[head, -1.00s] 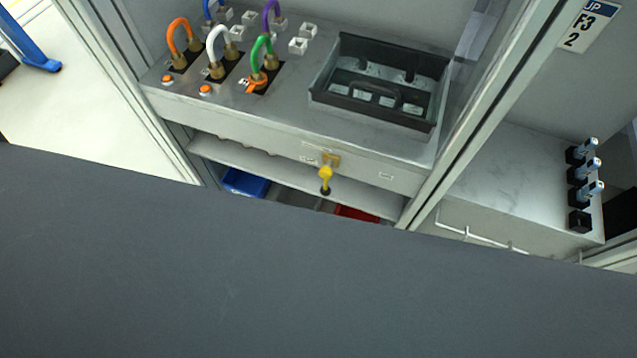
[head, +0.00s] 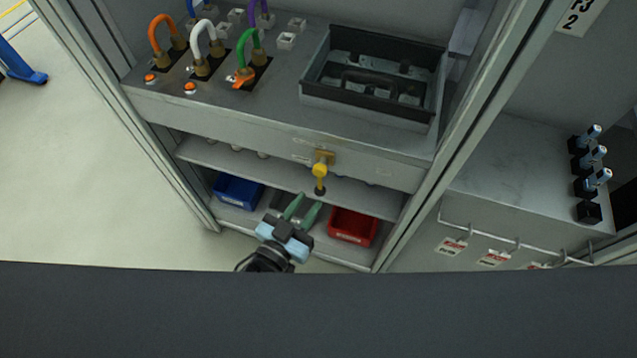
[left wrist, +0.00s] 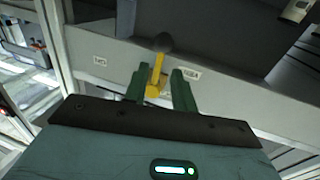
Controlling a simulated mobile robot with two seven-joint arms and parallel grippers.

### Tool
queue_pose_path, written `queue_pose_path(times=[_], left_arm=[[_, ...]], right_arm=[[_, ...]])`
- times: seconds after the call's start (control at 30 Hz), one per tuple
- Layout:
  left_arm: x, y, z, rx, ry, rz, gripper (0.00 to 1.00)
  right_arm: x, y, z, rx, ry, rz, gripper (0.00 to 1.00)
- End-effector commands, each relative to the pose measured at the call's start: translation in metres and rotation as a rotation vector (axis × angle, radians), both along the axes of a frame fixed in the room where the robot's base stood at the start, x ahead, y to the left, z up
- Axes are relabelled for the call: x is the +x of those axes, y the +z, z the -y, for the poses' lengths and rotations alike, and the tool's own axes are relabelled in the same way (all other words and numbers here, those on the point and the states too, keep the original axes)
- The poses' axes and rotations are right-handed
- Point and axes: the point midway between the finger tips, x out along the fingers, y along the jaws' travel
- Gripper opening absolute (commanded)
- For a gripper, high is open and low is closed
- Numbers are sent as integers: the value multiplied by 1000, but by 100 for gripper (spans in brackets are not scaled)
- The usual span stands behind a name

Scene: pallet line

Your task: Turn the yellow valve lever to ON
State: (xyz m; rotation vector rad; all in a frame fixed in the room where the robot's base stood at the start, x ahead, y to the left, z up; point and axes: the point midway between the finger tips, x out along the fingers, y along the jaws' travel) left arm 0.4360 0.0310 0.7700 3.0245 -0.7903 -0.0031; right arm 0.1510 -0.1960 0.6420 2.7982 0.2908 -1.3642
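The yellow valve lever (head: 320,176) sits on a brass fitting on the front face of the grey bench and hangs down, its black knob at the lower end. Small labels flank it, too small to read. My left gripper (head: 304,208) has green fingers pointing up toward the lever from just below. In the left wrist view its fingers (left wrist: 158,82) are apart, and the yellow lever (left wrist: 156,72) appears in the gap between them. I cannot tell whether they touch it. My right gripper is in neither view.
Above the lever, the bench (head: 222,104) holds several coloured hose loops and a black-rimmed tray (head: 318,101). A shelf below holds a blue bin (head: 238,190) and a red bin (head: 352,226). A metal post (head: 466,135) stands right of the lever. A dark surface (head: 320,310) fills the foreground.

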Motion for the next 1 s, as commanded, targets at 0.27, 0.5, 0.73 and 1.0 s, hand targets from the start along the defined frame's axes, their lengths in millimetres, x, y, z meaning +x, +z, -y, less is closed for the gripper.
queue_pose_path(times=[0.27, 0.5, 0.73, 1.0], left_arm=[[37, 1, 21, -1, 0, 0, 26], [54, 0, 31, 0, 1, -2, 26], [56, 0, 32, 0, 1, -2, 26], [56, 0, 32, 1, 1, -2, 1]], right_arm=[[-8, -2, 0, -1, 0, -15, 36], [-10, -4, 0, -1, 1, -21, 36], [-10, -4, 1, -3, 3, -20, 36], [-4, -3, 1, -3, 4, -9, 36]])
